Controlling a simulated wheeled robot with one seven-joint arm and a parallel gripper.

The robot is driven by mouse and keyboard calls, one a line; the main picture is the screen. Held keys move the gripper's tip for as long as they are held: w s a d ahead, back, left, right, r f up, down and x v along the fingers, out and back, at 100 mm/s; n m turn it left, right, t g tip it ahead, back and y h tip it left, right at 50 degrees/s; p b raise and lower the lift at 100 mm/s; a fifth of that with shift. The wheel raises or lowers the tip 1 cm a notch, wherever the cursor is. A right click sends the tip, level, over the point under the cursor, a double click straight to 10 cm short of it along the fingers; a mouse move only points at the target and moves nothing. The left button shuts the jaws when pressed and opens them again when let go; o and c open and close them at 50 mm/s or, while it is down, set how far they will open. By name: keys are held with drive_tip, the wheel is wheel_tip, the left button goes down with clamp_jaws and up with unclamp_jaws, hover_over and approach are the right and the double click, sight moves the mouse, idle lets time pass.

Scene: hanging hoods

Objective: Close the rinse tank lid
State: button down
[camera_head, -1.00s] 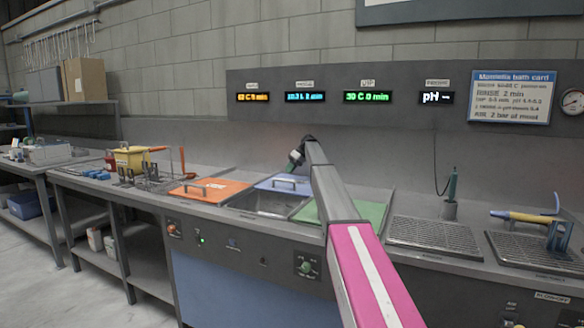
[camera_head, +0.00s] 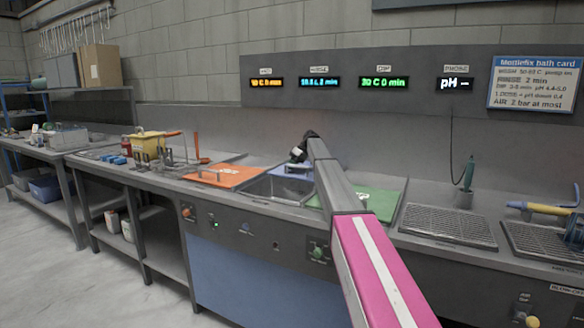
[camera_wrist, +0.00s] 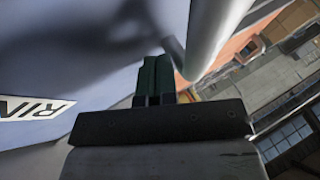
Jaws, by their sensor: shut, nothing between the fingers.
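The rinse tank's blue lid (camera_head: 288,174) is at the back of its tank, mostly behind my arm. The front of the tank opening (camera_head: 272,188) is uncovered. In the wrist view the lid (camera_wrist: 85,55) fills the left side, with a white label reading "RIN". A pale handle bar (camera_wrist: 208,35) crosses the upper middle. My gripper (camera_head: 298,156) is at the lid in the head view. In the wrist view its dark green fingers (camera_wrist: 156,72) are shut and empty, close beside the bar. I cannot tell whether they touch it.
An orange lid (camera_head: 225,176) lies left of the tank and a green lid (camera_head: 378,203) lies right of it. Drain racks (camera_head: 447,224) are further right. The wall panel with displays (camera_head: 420,110) rises behind.

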drive_tip(key=s+a, duration=0.7)
drive_tip(key=s, duration=0.4)
drive_tip(key=s+a, duration=0.7)
drive_tip(key=s, duration=0.4)
drive_tip(key=shift+s, duration=0.3)
drive_tip(key=shift+s+a, duration=0.1)
